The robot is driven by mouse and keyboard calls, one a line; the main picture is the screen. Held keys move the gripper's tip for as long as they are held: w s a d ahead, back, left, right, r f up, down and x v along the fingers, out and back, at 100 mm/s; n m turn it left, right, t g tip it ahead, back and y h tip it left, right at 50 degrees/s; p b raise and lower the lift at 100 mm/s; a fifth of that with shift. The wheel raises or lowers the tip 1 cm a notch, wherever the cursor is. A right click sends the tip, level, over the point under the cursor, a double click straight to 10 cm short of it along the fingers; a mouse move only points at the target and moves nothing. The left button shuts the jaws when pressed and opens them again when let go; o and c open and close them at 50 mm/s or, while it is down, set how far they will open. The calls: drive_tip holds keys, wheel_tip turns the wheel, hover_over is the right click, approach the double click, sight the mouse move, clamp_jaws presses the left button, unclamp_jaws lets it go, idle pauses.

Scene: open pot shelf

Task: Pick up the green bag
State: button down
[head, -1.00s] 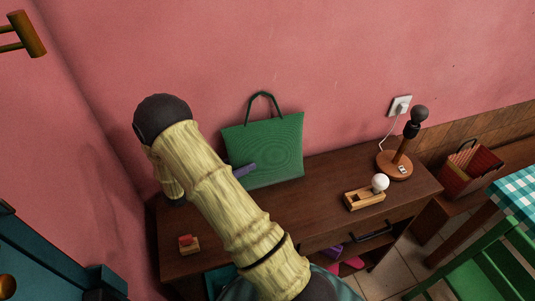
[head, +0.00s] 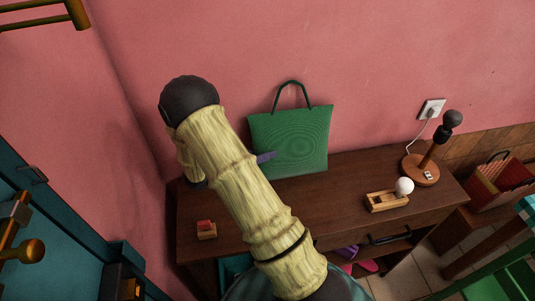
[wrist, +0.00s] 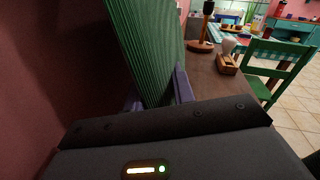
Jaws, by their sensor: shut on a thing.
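The green bag (head: 303,140) stands upright on the dark wooden desk, against the pink wall, with its dark handle loop up. It also shows in the wrist view (wrist: 148,45), rising between the purple fingers. My gripper (wrist: 158,98) is shut on the bag's left side, one finger on each face. In the head view a purple finger (head: 266,157) shows in front of the bag. My arm hides the bag's lower left and the rest of the gripper.
On the desk (head: 330,205) are a wooden box with a white bulb (head: 404,186), a lamp (head: 425,165) plugged into the wall, and a small red-topped block (head: 206,229). A green chair (wrist: 278,67) stands to the right. A blue cabinet is at the left.

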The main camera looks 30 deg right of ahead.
sight(265, 127)
drive_tip(key=r, duration=1)
drive_tip(key=shift+s+a+r, duration=0.1)
drive_tip(key=shift+s+r, duration=0.05)
drive_tip(key=shift+s, duration=0.05)
drive_tip(key=s+a+b, duration=0.2)
drive_tip(key=s+b, duration=0.2)
drive_tip(key=s, duration=0.5)
drive_tip(key=s+a+b, duration=0.3)
drive_tip(key=s+b, duration=0.2)
drive_tip(key=s, duration=0.4)
drive_tip(key=shift+s, duration=0.25)
drive_tip(key=shift+a, duration=0.15)
